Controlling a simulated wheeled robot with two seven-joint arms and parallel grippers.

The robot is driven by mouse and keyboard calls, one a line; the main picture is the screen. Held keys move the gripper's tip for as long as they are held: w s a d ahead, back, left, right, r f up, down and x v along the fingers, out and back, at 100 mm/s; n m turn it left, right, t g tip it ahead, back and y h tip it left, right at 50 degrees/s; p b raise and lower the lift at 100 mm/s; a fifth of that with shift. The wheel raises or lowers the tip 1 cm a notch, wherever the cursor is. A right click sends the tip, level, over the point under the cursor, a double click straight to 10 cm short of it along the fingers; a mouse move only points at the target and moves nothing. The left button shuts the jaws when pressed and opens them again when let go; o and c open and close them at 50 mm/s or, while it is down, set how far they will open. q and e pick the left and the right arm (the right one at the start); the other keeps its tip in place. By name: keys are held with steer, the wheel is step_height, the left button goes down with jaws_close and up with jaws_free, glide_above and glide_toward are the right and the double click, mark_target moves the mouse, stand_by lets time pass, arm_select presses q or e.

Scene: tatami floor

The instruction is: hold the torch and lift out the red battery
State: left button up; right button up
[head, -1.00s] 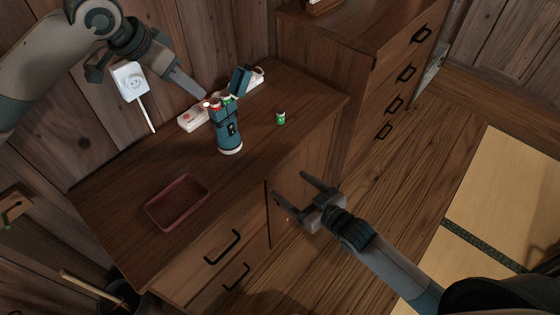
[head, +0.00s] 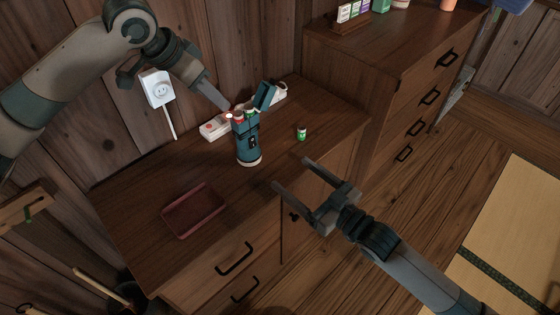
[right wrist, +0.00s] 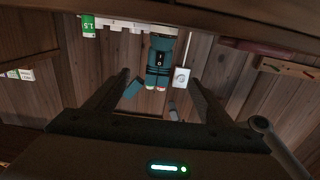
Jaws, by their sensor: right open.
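The teal torch (head: 248,147) stands upright on the dresser top with its lid (head: 264,96) swung open. Battery ends show at its open top: the red battery (head: 238,118) on the left, a green one (head: 251,114) beside it. In the right wrist view the torch (right wrist: 160,58) appears upside down, between my fingers but farther off. My left gripper (head: 228,107) points down at the torch's top left, close to the red battery; whether it touches, and its jaw opening, are unclear. My right gripper (head: 290,172) is open and empty, in front of the dresser's edge.
A loose green battery (head: 301,133) stands right of the torch. A red-brown tray (head: 165,220) lies empty at front left. A taller chest (head: 390,75) stands at right.

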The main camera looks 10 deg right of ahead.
steer(key=x, duration=1.7)
steer(key=shift+w, duration=0.1)
steer(key=c, duration=1.3)
arm_select(q)
steer(key=shift+o, duration=1.4)
arm_select(e)
steer(key=shift+c, duration=0.5)
arm_select(q)
step_height(320, 180, up, 5)
steer(key=g+y, duration=0.3)
steer(key=y, duration=0.2)
glide_above(238, 113)
steer(key=shift+r+n, duration=0.2)
steer(key=shift+n, duration=0.1)
steer(key=shift+f, duration=0.15)
steer(key=shift+f, duration=3.3)
